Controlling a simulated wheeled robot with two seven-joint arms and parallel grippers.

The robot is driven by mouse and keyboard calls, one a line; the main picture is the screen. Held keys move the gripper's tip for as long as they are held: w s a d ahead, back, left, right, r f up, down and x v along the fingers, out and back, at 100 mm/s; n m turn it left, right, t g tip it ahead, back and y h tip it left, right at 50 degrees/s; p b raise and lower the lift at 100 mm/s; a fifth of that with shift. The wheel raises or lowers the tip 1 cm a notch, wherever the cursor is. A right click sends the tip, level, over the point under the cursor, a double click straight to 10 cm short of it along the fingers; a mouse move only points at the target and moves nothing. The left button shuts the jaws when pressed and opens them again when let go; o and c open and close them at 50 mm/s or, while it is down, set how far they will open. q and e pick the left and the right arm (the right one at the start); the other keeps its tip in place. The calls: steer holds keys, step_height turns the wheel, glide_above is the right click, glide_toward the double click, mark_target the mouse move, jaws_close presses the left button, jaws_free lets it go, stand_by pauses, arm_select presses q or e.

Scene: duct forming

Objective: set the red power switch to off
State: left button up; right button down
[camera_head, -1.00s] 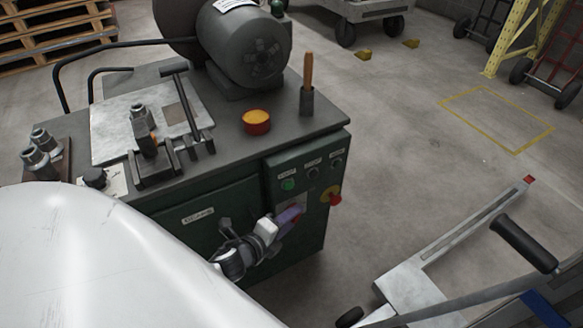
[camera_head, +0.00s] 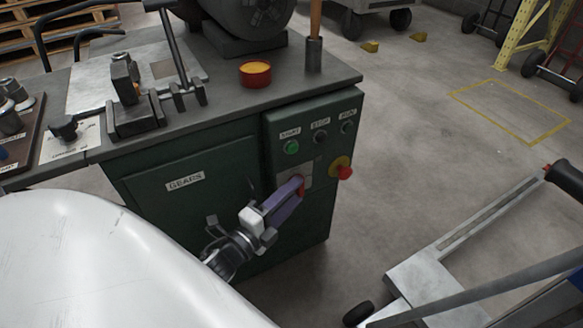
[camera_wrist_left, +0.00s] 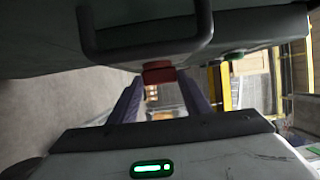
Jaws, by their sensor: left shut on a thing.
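The red power switch (camera_head: 301,181) is on a pale plate on the front of the green machine cabinet (camera_head: 225,160), mostly hidden behind the fingers. My left gripper (camera_head: 296,186), with purple fingers, reaches the panel from the lower left and is shut on the switch. In the left wrist view the red switch handle (camera_wrist_left: 158,72) shows between the tips of the two fingers. The lever's exact setting cannot be read. My right gripper is not in view.
A red button on a yellow base (camera_head: 343,171) sits close right of the switch. A green START button (camera_head: 291,147) and two dark controls are above. A white curved surface (camera_head: 110,265) fills the lower left.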

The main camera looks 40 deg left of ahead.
arm_select(q)
steer(key=o, duration=1.1)
steer(key=shift+w, duration=0.1)
steer(key=shift+s, duration=0.5)
steer(key=s+p, duration=0.1)
steer(key=s, duration=0.8)
steer(key=shift+s, duration=0.2)
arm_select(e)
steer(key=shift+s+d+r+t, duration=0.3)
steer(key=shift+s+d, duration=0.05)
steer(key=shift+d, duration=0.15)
arm_select(q)
steer(key=shift+f, duration=0.1)
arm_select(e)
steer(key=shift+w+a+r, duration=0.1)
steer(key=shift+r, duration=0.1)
